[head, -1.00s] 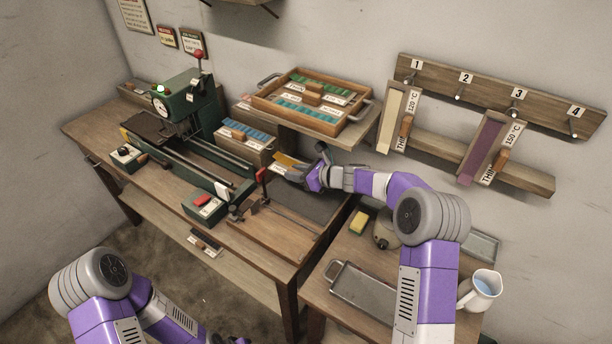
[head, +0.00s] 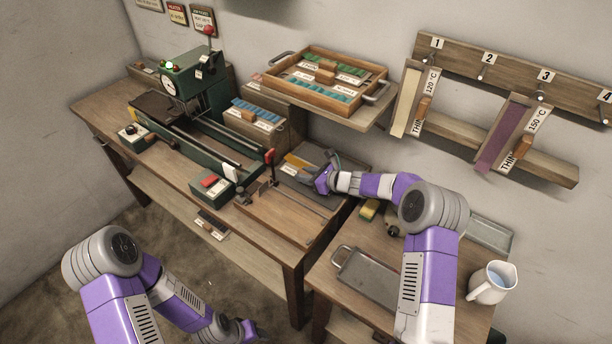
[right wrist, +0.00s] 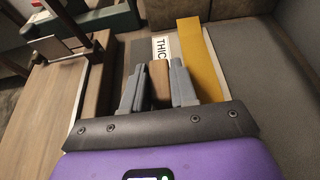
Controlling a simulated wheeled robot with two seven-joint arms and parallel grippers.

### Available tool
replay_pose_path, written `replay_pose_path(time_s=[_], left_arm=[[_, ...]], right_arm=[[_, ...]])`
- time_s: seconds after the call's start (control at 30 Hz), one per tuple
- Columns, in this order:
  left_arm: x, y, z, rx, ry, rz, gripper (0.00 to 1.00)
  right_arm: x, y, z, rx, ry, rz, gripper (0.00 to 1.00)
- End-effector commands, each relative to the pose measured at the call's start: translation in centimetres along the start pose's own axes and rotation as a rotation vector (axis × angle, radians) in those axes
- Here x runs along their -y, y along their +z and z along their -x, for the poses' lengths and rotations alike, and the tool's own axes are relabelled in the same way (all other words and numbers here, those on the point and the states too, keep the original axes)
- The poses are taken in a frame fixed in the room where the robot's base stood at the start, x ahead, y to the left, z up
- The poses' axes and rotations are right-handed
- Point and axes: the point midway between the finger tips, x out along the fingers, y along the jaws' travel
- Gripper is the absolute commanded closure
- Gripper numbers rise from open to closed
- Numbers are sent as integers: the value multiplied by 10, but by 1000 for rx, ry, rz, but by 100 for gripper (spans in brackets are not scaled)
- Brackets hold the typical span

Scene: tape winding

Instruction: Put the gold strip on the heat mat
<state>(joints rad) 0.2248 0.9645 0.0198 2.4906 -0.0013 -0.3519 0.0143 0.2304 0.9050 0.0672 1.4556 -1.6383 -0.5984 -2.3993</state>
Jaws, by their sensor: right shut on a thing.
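The gold strip (head: 296,161) is a flat yellow band beside a white "THICK" label and a wooden handle; it also shows in the right wrist view (right wrist: 203,58). My right gripper (head: 316,174) is shut on the wooden handle (right wrist: 160,84), between both fingers in the right wrist view. The heat mat appears to be the dark grey surface (right wrist: 268,75) under and right of the strip. The strip lies flat over it, at or very near its surface; contact cannot be told. My left gripper (head: 243,331) is low at the bottom edge, partly out of view, its fingers unclear.
A green winding machine (head: 190,85) stands left on the bench. A red-handled lever (head: 269,157) is close left of my right gripper. A wooden tray (head: 372,99) stands on a shelf behind. A metal tray (head: 368,280) and jug (head: 491,283) are at the right.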

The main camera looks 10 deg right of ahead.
Motion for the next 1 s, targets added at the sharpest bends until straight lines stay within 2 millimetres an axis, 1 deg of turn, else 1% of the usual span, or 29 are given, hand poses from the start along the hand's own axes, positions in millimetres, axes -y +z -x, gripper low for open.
replay_pose_path(time_s=[0.2, 0.23, 0.3, 0.4, 0.67, 0.8, 0.87, 1.0], left_arm=[[2, 0, -4, 0, 0, 0, 50], [2, 0, -4, 0, 0, 0, 50], [1, 0, -3, 0, 0, 0, 50], [1, 0, -3, 0, 0, 0, 50], [1, 0, -3, 0, 0, 0, 50], [-1, 0, 2, 0, 0, 0, 50], [-1, 0, 2, 0, 0, 0, 50], [-2, 0, 5, 0, 0, 0, 50]], right_arm=[[0, -2, -1, 1, 0, 1, 100], [0, -2, -1, 0, 0, 0, 71], [0, -2, -1, 0, 0, 0, 61], [0, -1, -1, 0, 0, 0, 47], [0, -1, 0, 0, 0, 0, 47], [0, 2, 3, -1, 0, -1, 47], [1, 2, 13, -1, -2, -1, 47], [1, 2, 43, -1, -2, -1, 47]])
